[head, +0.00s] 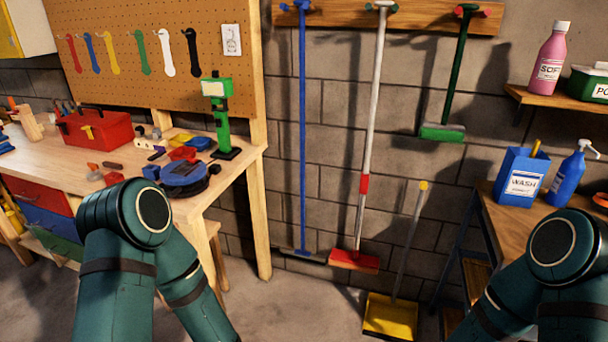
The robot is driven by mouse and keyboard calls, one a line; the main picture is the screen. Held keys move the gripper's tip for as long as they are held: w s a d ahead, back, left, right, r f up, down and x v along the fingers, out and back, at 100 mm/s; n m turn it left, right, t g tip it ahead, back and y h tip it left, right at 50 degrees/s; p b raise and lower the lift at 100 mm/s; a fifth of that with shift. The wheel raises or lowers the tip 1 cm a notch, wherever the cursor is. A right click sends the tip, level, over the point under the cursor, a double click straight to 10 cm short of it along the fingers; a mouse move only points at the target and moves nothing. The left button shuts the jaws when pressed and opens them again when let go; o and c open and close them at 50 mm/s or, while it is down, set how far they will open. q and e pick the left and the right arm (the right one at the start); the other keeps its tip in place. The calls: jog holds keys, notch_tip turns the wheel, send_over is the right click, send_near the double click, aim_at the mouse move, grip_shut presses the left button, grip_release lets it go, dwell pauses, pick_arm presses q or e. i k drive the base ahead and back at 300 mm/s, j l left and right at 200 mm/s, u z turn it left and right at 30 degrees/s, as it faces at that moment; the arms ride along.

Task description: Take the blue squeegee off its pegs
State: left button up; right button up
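The blue squeegee (302,150) hangs upright against the block wall, its long blue handle reaching up to the wooden peg rail (340,17). Its dark, narrow head is at the bottom, close above the floor. Pegs show at the top of the handle, near the picture's upper edge, and how they hold it is hard to make out. My two arms show at the lower left and lower right, apart from the squeegee. Neither gripper is in view.
A red-headed broom (356,259) and a green short-handled tool (443,131) hang to the right. A yellow dustpan (391,315) stands below. The workbench (235,158) and its leg are close on the left; a side table (500,213) is on the right.

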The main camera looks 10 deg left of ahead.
aim_at(300, 253)
jog(key=i+l, duration=0.1)
jog(key=i, duration=0.6)
jog(key=i+l+z, duration=0.1)
jog(key=i, duration=0.6)
